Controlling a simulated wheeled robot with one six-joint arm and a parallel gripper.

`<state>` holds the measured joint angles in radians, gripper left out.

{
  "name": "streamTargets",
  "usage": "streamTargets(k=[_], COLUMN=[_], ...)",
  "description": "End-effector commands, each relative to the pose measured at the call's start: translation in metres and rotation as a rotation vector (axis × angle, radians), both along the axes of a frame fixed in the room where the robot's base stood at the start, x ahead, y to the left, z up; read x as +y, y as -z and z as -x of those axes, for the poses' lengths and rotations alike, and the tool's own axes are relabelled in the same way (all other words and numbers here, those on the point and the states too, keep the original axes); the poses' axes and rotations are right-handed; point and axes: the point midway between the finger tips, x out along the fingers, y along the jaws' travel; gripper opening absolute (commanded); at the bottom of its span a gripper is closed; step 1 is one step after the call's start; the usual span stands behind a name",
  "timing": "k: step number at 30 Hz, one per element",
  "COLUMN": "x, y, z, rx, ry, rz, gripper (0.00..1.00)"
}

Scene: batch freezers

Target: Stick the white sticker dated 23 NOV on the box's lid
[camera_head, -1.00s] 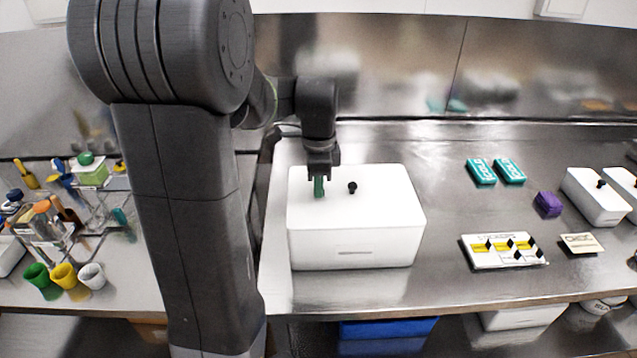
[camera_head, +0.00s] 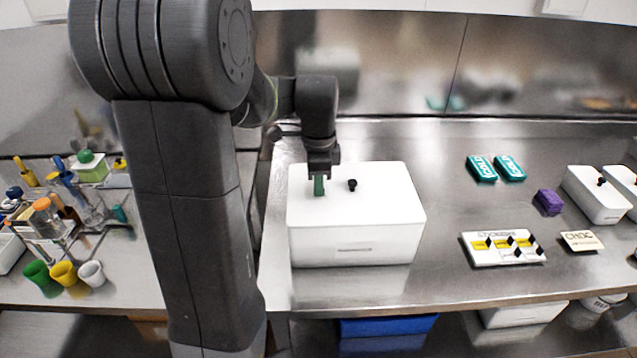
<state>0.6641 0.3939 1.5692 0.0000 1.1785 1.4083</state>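A large white box (camera_head: 355,245) stands on the steel bench with its white lid (camera_head: 385,205) on. The lid has a small black knob (camera_head: 352,185). My gripper (camera_head: 319,186) points down at the lid, left of the knob, with something green between or at its fingertips. I cannot tell whether the green part is a held thing or part of the fingers, nor whether it touches the lid. A white sheet with yellow and black-marked labels (camera_head: 503,248) lies right of the box. No white sticker dated 23 NOV can be made out; any sticker under my gripper is hidden.
Two teal packs (camera_head: 481,168) lie at the back right. A purple block (camera_head: 548,201), a cream card (camera_head: 581,241) and a smaller white box (camera_head: 596,195) are farther right. Coloured cups (camera_head: 64,273) and a rack of tools stand left.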

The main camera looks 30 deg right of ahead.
Motion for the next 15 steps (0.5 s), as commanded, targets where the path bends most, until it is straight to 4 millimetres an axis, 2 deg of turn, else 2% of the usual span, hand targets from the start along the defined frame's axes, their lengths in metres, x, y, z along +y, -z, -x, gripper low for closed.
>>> streamTargets(k=[12,15], x=[0.0,0.0], y=[0.0016,0.0015], z=[0.0001,0.0001], rx=[0.0,0.0], ry=[0.0,0.0], rz=[0.0,0.0], gripper=[0.0,0.21])
